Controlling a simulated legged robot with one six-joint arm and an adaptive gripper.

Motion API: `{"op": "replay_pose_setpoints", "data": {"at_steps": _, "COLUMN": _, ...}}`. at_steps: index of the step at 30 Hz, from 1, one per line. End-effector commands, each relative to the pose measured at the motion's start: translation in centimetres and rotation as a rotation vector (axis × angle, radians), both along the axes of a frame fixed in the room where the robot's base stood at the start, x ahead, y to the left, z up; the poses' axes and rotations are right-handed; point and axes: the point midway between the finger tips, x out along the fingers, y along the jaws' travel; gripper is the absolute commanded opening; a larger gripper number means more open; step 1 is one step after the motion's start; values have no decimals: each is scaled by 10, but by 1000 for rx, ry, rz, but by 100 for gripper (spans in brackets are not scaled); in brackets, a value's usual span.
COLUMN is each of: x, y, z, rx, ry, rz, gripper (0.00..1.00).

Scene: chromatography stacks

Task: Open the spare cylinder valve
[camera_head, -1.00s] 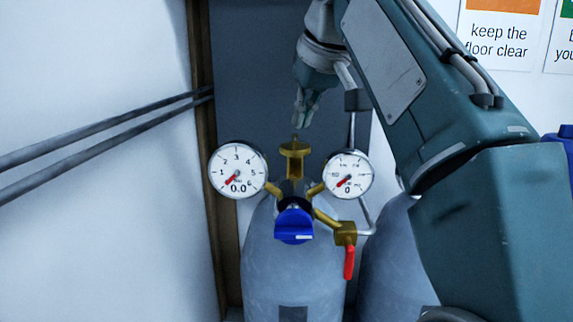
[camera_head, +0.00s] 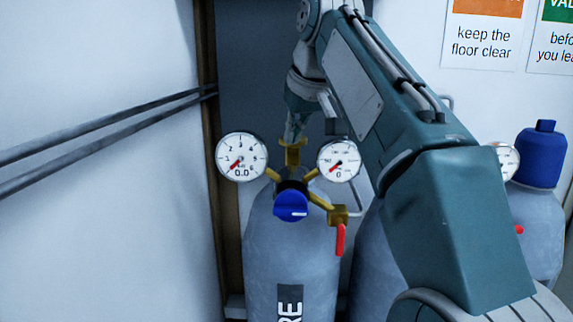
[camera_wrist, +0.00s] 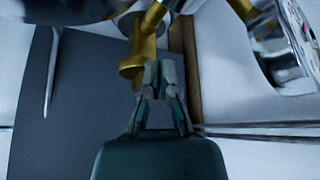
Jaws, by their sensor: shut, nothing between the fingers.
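The grey cylinder (camera_head: 262,255) stands upright, with a partly visible label ending in "RE". Its brass valve (camera_head: 295,156) rises at the top, between two gauges. A blue knob (camera_head: 291,206) sits in front, and a red lever (camera_head: 340,240) hangs down from a brass fitting at the right. My gripper (camera_head: 293,138) is shut and empty, pointing down at the top of the brass valve. In the wrist view the gripper (camera_wrist: 160,66) lies close beside brass parts (camera_wrist: 142,48); I cannot tell whether they touch.
The left gauge (camera_head: 241,157) and the right gauge (camera_head: 339,160) flank the valve closely; both needles point near zero. Another grey cylinder (camera_head: 367,260) stands just to the right. A blue-capped cylinder (camera_head: 541,205) is at far right. Dark pipes (camera_head: 110,135) run along the left wall.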

Motion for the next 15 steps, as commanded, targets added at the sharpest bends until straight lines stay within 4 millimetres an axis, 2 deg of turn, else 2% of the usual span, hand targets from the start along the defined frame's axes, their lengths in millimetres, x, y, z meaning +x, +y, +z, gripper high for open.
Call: {"op": "replay_pose_setpoints", "data": {"at_steps": 15, "x": 6, "y": 0, "z": 0, "rx": 0, "ry": -1, "rz": 0, "gripper": 0}}
